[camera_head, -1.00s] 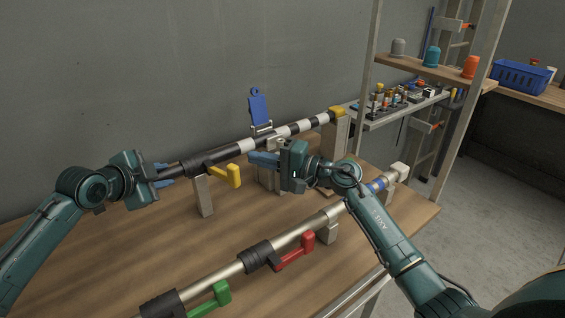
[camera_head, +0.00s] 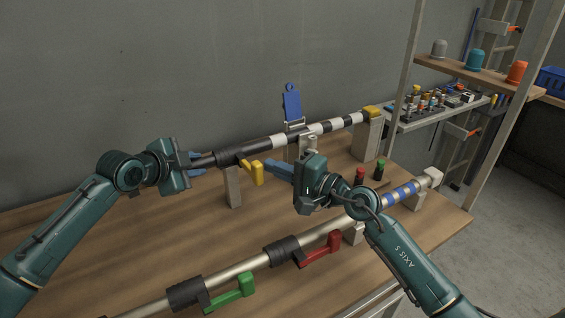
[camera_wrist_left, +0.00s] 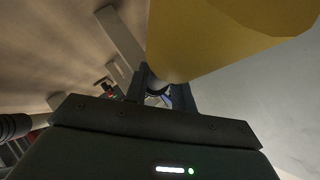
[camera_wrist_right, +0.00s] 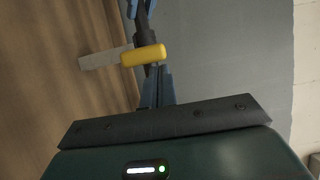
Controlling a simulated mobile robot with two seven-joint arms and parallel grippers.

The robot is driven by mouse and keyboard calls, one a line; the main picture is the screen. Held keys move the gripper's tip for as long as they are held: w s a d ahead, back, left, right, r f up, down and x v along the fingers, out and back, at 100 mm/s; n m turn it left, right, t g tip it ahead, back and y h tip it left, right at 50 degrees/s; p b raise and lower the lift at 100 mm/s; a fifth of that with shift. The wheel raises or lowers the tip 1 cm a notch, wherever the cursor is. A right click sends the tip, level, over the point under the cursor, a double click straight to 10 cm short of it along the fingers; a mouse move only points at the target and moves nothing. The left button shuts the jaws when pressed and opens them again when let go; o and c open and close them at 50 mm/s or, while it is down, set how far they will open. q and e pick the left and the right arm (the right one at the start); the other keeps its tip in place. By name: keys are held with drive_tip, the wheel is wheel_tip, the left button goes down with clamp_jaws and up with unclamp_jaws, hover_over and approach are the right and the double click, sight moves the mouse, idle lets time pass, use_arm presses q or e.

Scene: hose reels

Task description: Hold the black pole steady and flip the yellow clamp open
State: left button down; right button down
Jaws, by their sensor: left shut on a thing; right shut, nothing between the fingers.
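The black pole (camera_head: 247,153) with a black-and-white striped far part rests on pale posts along the back of the table. My left gripper (camera_head: 199,162) is shut on the pole's left end. The yellow clamp (camera_head: 257,174) sticks out from the pole's front side, and its yellow handle shows in the right wrist view (camera_wrist_right: 145,55). My right gripper (camera_head: 268,165) is shut and empty, its tips right beside the handle; I cannot tell whether they touch. A large yellow surface (camera_wrist_left: 215,35) fills the top of the left wrist view, close to the camera.
A front pole (camera_head: 240,263) carries a red clamp (camera_head: 322,250) and a green clamp (camera_head: 232,292). A blue tag (camera_head: 291,103) stands behind the black pole. Small red (camera_head: 360,176) and green (camera_head: 380,169) pegs stand on the table's right. A shelf rack (camera_head: 470,75) stands beyond.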

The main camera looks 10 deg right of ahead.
drive_tip(key=shift+s+a, duration=0.3)
drive_tip(key=shift+a, duration=0.2)
drive_tip(key=shift+s+a, duration=0.3)
drive_tip(key=shift+a, duration=0.2)
use_arm(q)
drive_tip(key=shift+d, duration=0.1)
use_arm(e)
drive_tip(key=v, duration=1.1)
drive_tip(key=shift+d, duration=0.6)
use_arm(q)
drive_tip(key=c, duration=1.1)
unclamp_jaws()
